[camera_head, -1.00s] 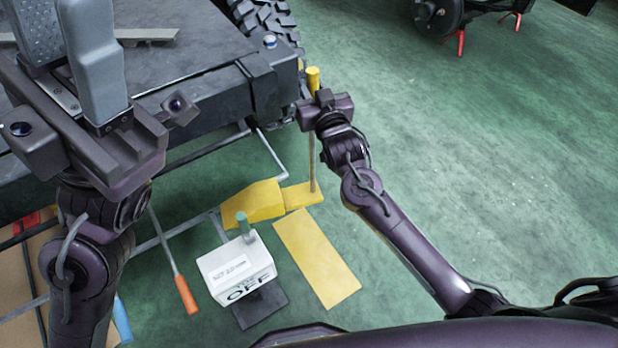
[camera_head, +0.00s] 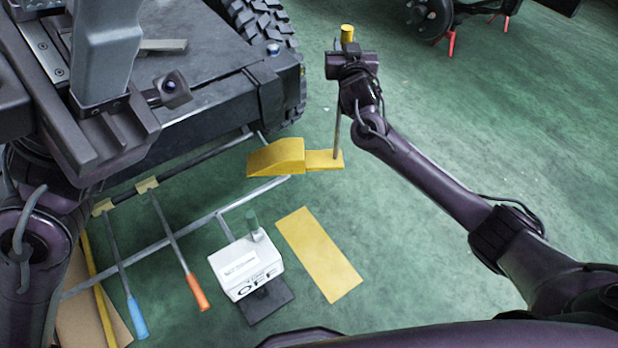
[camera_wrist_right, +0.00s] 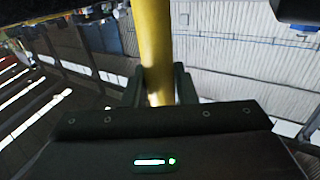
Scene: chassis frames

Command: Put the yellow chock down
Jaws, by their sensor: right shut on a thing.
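The yellow chock (camera_head: 277,157) is a wedge with a flat yellow plate at its right end. A thin upright rod rises from the plate to a yellow grip (camera_head: 347,34). My right gripper (camera_head: 350,57) is shut around this grip; the right wrist view shows the yellow shaft (camera_wrist_right: 155,50) between the fingers. The chock is beyond a yellow rectangle (camera_head: 318,254) on the floor, near the vehicle's front corner. I cannot tell whether its underside touches the floor. My left gripper (camera_head: 62,18) is large in the upper left, apparently open and empty, its fingertips partly cut off.
A dark vehicle chassis (camera_head: 210,105) with a wheel (camera_head: 262,28) stands at the upper left. A white box marked OFF (camera_head: 245,266) stands left of the rectangle. Orange-handled (camera_head: 197,292) and blue-handled (camera_head: 137,318) tools lie near bars.

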